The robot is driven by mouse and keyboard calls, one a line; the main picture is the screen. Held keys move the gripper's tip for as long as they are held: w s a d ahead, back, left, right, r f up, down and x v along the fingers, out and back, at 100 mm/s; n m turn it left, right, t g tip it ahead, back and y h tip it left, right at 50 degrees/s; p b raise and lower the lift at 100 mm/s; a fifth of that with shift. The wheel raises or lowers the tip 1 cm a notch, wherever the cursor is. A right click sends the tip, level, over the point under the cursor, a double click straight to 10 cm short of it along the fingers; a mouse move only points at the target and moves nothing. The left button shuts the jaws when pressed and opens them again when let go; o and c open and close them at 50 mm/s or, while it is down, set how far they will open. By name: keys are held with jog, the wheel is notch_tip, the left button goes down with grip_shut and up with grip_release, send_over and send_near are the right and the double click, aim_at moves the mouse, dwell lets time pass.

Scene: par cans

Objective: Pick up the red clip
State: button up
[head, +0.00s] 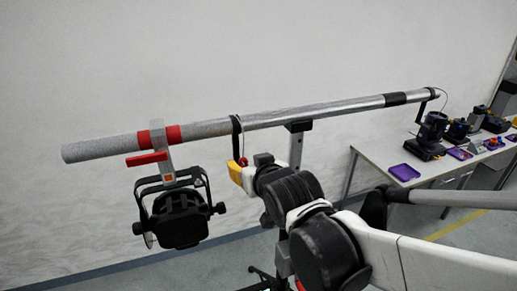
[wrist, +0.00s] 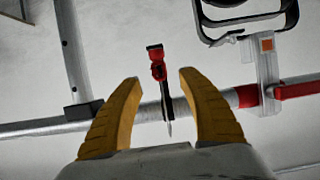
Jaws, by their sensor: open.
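The red clip (wrist: 157,71) shows in the wrist view between and slightly beyond my fingertips. It has a black end and a black strap (wrist: 165,98) that crosses the metal pipe. In the head view the strap (head: 237,130) loops over the pipe, and a small red part of the clip (head: 244,162) shows beside my yellow fingers. My gripper (wrist: 159,80) is open, one finger on each side of the clip, with visible gaps. In the head view my gripper (head: 237,170) is just below the pipe; my own wrist hides part of it.
The long metal pipe (head: 330,107) runs across on a stand (head: 297,145). A black lamp (head: 180,220) hangs at left from a clamp with a red handle (head: 147,159). A table (head: 365,150) with purple trays (head: 404,172) and more equipment stands at right, by the wall.

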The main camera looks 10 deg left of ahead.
aim_at(244, 162)
jog(key=x, duration=0.4)
jog(key=shift+f+p, duration=0.1)
jog(key=shift+p, duration=0.2)
jog(key=shift+s, duration=0.1)
jog(key=shift+c, duration=0.5)
